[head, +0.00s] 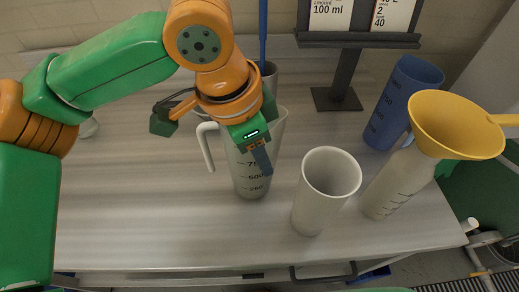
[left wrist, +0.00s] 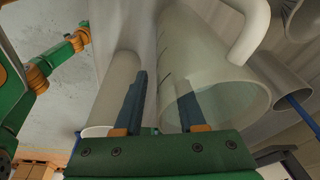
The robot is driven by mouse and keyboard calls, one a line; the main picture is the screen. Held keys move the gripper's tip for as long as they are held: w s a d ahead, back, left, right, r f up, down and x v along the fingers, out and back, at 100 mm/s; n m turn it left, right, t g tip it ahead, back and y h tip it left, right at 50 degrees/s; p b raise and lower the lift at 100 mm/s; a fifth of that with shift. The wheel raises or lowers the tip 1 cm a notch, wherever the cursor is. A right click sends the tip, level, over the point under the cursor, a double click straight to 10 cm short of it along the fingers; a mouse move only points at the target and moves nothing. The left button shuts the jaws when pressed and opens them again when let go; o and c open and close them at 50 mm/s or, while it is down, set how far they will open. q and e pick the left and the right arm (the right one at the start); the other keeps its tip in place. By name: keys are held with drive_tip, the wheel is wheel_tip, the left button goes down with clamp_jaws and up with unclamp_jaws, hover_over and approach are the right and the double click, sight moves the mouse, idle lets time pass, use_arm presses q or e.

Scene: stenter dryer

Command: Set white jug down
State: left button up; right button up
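The white jug (head: 247,168), with graduation marks and a side handle, stands upright on the light table. It fills the right of the left wrist view (left wrist: 215,60). My left gripper (head: 262,150) is at the jug's rim. In the left wrist view its fingers (left wrist: 163,100) are apart, one outside the jug's wall and one at the mouth, with clear space around the thin wall. In the head view one finger shows in front of the jug; the other is hidden. My right arm shows small in the left wrist view; its fingers cannot be made out.
A plain grey-white cup (head: 327,190) stands right of the jug. Beyond it are a bottle (head: 397,184) with a yellow funnel (head: 456,124) and a blue cup (head: 402,100). A dark sign stand (head: 337,97) is behind. The table's left (head: 130,200) is clear.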

use_arm(q)
drive_tip(key=p+v, duration=0.1)
drive_tip(key=v, duration=1.1)
drive_tip(key=shift+r, duration=0.1)
